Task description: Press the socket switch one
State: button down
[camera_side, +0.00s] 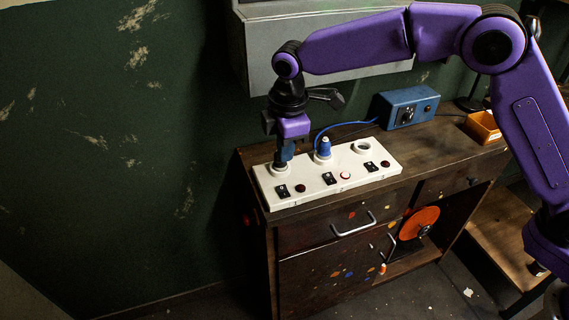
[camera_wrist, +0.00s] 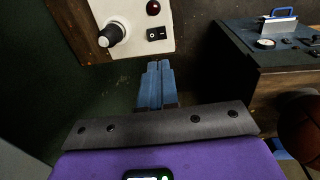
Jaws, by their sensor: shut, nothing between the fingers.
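A white socket strip (camera_side: 325,188) lies on the dark wooden cabinet, with three sockets along the back and three black rocker switches along the front. The left switch (camera_side: 282,191) also shows in the wrist view (camera_wrist: 156,33), beside a dark red lamp (camera_wrist: 153,7). A black plug (camera_wrist: 110,35) stands in the left socket. My gripper (camera_side: 287,152) points down near the left end of the strip, by that plug. In the wrist view its blue-grey fingers (camera_wrist: 154,64) are together and empty, tips just short of the strip edge below the left switch. I cannot tell their height or any contact.
A blue plug (camera_side: 324,148) stands in the middle socket, its cable leading to a blue box (camera_side: 408,107). The middle lamp (camera_side: 345,175) looks brighter than the others. The right socket (camera_side: 363,147) is empty.

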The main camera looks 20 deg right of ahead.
aim_at(282, 187)
jog(key=shift+s+r, duration=0.1)
jog(key=shift+r, duration=0.8)
jog(key=shift+w+d+r, duration=0.15)
jog(key=shift+w+d, duration=0.05)
jog(key=shift+w, duration=0.5)
jog(key=f, duration=0.4)
jog(key=w+f, duration=0.1)
jog(key=f, duration=0.9)
jog(key=shift+w, duration=0.35)
